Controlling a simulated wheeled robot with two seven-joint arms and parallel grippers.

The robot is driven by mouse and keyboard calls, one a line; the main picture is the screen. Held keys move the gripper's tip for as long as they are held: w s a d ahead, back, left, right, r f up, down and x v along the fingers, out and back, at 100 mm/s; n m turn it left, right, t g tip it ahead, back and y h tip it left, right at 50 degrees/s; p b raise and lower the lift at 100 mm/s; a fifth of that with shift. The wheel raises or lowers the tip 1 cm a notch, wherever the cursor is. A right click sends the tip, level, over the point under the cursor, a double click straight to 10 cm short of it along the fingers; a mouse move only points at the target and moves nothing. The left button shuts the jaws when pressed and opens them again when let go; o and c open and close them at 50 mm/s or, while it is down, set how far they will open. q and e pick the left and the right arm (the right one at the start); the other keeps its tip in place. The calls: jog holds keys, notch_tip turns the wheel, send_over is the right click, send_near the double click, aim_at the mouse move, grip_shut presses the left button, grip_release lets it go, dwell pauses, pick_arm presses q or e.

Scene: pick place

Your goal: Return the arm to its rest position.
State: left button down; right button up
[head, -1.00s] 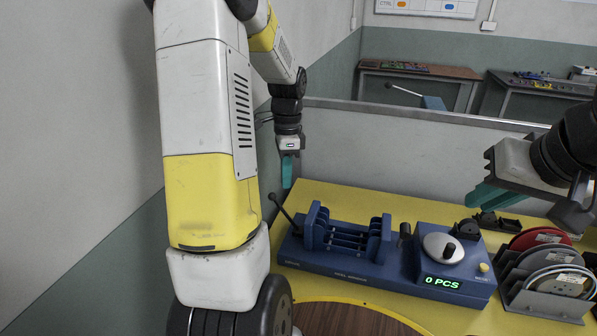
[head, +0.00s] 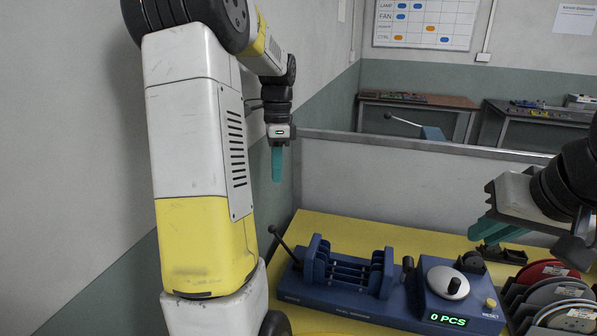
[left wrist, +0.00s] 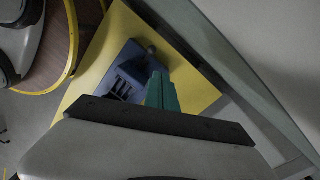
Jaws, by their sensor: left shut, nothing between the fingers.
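My left arm comes in from the left in the head view. Its gripper (head: 277,165) points down with teal fingers together, empty, in the air above and behind the left end of the yellow table. In the left wrist view the teal fingers (left wrist: 161,92) are shut, with the blue machine far below them. My right gripper (head: 497,228) is at the right side of the head view, above the table, with teal fingers seen from the side. The gap between its fingers cannot be made out.
A blue machine (head: 345,300) with a lever and a display reading "0 PCS" stands on the yellow table (head: 400,232). A rack of reels (head: 548,290) stands at the right. A low grey partition (head: 400,170) runs behind the table. A wall (head: 60,150) is close on the left.

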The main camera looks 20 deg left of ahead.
pick_arm(q)
jog(key=s+d+r+n+t+h, duration=0.1)
jog(key=s+d+r+n+t, duration=0.1)
jog(key=s+d+n, duration=0.3)
jog(key=s+d+r+n+t+h, duration=0.1)
jog(key=s+d+r+n+t, duration=0.2)
jog(key=s+d, duration=0.6)
jog(key=s+n+t, duration=0.2)
jog(key=s+n, duration=0.1)
jog(key=s, duration=0.1)
jog(key=shift+s+r+n, duration=0.25)
jog(key=shift+r+n, duration=0.05)
jog(key=shift+r, duration=0.05)
